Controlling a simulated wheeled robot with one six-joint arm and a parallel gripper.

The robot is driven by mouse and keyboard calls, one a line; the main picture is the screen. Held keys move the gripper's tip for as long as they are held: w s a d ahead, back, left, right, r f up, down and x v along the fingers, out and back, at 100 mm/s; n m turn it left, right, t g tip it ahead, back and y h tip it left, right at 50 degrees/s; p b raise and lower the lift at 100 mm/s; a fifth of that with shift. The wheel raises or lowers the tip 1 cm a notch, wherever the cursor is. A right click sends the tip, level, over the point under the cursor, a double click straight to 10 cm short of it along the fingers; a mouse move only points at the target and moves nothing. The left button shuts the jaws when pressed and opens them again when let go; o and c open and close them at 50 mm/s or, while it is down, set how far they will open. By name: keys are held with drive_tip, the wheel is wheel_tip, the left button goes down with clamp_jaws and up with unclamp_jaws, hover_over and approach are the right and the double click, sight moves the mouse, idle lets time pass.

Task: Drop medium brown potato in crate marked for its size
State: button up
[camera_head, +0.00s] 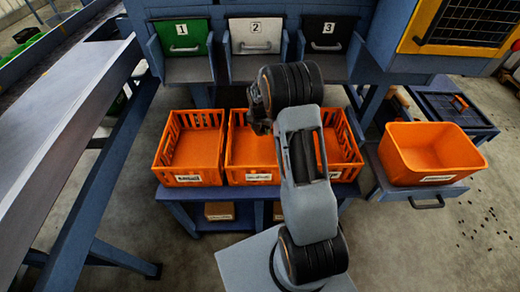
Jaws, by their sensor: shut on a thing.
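Three orange slotted crates stand in a row on a blue bench: a left crate (190,150), a middle crate (240,150) and a right crate (349,150). Each has a white label on its front, too small to read surely. My gripper (258,118) is above the back part of the middle crate, clear of its rim. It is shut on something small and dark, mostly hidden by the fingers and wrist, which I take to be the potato. My arm covers part of the middle and right crates. No other potato shows.
Numbered chutes, green 1 (181,36), white 2 (254,36) and black 3 (326,33), hang close behind the crates. An orange bin (428,152) stands on a stand at right. A long grey conveyor (60,130) runs along the left.

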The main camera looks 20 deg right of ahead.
drive_tip(key=shift+f, duration=0.4)
drive_tip(key=o, duration=1)
drive_tip(key=r, duration=0.9)
drive_tip(key=s+a+r, duration=0.1)
drive_tip(key=r, duration=0.3)
drive_tip(key=shift+a+r+p, duration=0.1)
drive_tip(key=shift+r+p, duration=0.25)
drive_tip(key=shift+r, duration=0.05)
